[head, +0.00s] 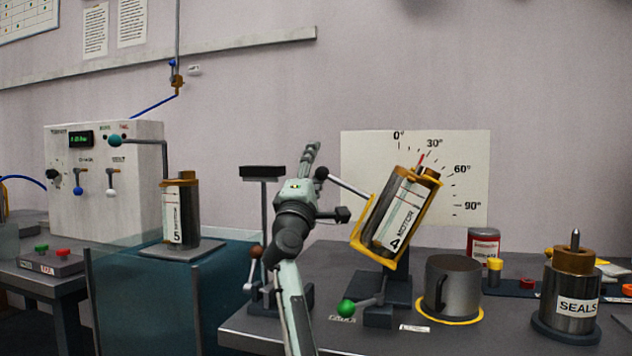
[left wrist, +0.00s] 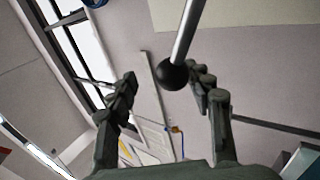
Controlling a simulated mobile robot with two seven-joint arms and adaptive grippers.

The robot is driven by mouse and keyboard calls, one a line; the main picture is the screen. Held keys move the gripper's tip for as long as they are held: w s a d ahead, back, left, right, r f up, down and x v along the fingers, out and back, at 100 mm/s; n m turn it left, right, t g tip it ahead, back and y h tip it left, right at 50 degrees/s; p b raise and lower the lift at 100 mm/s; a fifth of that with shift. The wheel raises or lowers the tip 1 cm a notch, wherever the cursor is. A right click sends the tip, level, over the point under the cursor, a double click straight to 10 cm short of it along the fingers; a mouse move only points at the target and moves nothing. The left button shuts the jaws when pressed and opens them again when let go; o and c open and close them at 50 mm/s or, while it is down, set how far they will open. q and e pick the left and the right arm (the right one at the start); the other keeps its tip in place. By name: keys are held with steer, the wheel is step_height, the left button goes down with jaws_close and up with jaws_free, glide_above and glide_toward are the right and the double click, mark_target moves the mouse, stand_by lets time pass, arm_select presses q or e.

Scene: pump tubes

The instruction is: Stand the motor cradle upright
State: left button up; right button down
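The motor cradle (head: 357,244) is a yellow frame on a dark stand, tilted to the right. It holds a silver motor (head: 397,213) labelled 4, and a red pointer above it is near the 30° mark. A metal lever (head: 350,186) runs from the cradle to a black ball knob (head: 321,173). My left gripper (head: 328,186) is open at the knob, one finger above and one below it. In the left wrist view the knob (left wrist: 172,75) lies between the open fingers (left wrist: 165,90), nearer the right one; contact is unclear. My right gripper is not in view.
A green-knobbed lever (head: 346,306) sits at the stand's foot. A grey mug-like pot (head: 453,283) and a SEALS canister (head: 573,290) stand to the right. A clear panel (head: 150,305), motor 5 (head: 181,212) and a white control box (head: 80,195) are left.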

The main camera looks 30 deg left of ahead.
arm_select(q)
steer(key=shift+s+a+r, duration=0.1)
steer(key=shift+s+r, duration=0.1)
steer(key=shift+r, duration=0.05)
steer(key=s+f+b, duration=0.1)
steer(key=s+f, duration=0.3)
steer(key=s, duration=0.3)
steer(key=shift+s+d+f, duration=0.25)
steer(key=shift+d+f, duration=0.1)
steer(key=shift+f, duration=0.05)
stand_by(0.5)
stand_by(0.4)
